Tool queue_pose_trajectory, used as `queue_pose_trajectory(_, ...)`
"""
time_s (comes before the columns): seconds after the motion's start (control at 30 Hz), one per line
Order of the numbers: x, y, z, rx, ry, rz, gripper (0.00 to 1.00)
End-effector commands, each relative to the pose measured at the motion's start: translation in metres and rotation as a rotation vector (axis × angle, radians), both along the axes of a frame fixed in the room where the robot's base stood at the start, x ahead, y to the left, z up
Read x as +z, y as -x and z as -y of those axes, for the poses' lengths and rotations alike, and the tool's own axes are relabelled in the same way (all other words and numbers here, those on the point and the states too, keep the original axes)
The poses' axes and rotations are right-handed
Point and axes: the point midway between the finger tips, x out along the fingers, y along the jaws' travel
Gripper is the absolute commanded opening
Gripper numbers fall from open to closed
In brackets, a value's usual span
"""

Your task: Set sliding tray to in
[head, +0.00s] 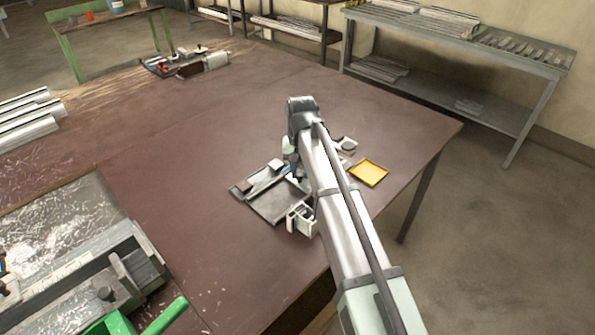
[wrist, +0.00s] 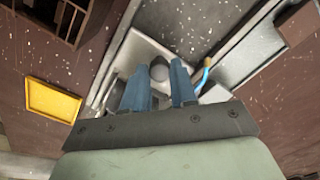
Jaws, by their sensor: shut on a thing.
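A dark grey flat tray-like fixture (head: 272,207) lies on the brown bench, left of my arm. It also shows at the right of the wrist view (wrist: 262,72). I cannot tell which part of it slides or how far in it is. My gripper (head: 292,172) is low over its right side, partly hidden by my arm in the head view. In the wrist view the blue fingers (wrist: 159,88) stand either side of a round grey knob (wrist: 159,70) on a pale plate. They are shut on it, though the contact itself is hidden.
A yellow shallow tray (head: 368,173) lies right of my arm, near the bench edge. A white bracket (head: 301,219) stands at the fixture's front corner. A machine with a green handle (head: 165,316) is at the lower left. The bench (head: 190,170) between is clear.

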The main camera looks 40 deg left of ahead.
Motion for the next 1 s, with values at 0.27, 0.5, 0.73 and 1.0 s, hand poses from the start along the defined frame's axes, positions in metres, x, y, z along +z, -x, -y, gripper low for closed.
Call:
queue_pose_trajectory(0.27,0.001,-0.005,0.000,-0.005,0.000,0.011,0.50)
queue_pose_trajectory(0.5,0.000,-0.004,0.000,-0.004,0.000,0.010,0.53)
queue_pose_trajectory(0.73,0.013,-0.004,-0.001,-0.003,-0.002,0.009,0.53)
queue_pose_trajectory(1.0,0.060,-0.004,-0.001,-0.004,-0.002,0.011,0.53)
